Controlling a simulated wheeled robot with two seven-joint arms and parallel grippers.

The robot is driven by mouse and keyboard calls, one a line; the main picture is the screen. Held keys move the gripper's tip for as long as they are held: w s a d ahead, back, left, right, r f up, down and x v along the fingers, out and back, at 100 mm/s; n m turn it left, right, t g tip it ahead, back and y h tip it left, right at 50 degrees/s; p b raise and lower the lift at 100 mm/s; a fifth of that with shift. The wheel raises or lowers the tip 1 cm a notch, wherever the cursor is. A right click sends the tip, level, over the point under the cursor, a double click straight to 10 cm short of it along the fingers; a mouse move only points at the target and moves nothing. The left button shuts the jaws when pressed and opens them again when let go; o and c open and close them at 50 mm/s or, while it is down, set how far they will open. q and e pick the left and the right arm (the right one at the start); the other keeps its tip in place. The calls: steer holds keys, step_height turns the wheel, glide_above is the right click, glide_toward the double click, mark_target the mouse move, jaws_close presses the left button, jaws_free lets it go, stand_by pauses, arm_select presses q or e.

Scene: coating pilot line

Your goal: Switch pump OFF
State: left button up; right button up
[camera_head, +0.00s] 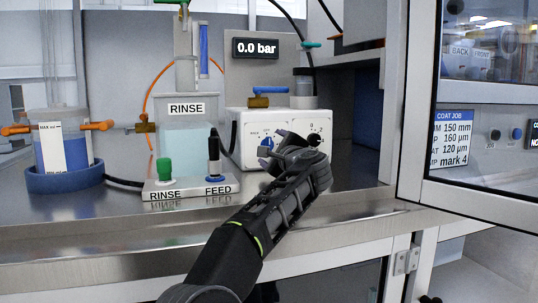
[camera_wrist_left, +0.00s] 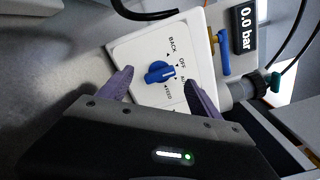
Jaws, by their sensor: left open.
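The pump is a white box (camera_head: 243,125) on the steel bench, with a dial face turned toward me. Its blue knob (camera_wrist_left: 160,72) shows clearly in the left wrist view, with BACK, OFF and FEED among the labels around it. The knob's pale mark points to the right in that view, near OFF and a partly hidden label; I cannot tell exactly which. My left gripper (camera_head: 271,146) is open and empty in front of the pump face. Its fingertips (camera_wrist_left: 160,77) appear on either side of the knob; contact is not clear.
A RINSE tank (camera_head: 187,135) stands behind a base with green RINSE and black FEED valves (camera_head: 214,165). A blue-liquid beaker (camera_head: 65,155) is at left. A 0.0 bar display (camera_head: 256,48) hangs above the pump. A framed glass door (camera_head: 412,130) bounds the right.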

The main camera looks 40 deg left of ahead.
arm_select(q)
steer(key=b+v, duration=0.1)
steer(key=v, duration=0.2)
steer(key=shift+f, duration=0.1)
steer(key=shift+s+d, duration=0.1)
steer(key=shift+r, duration=0.25)
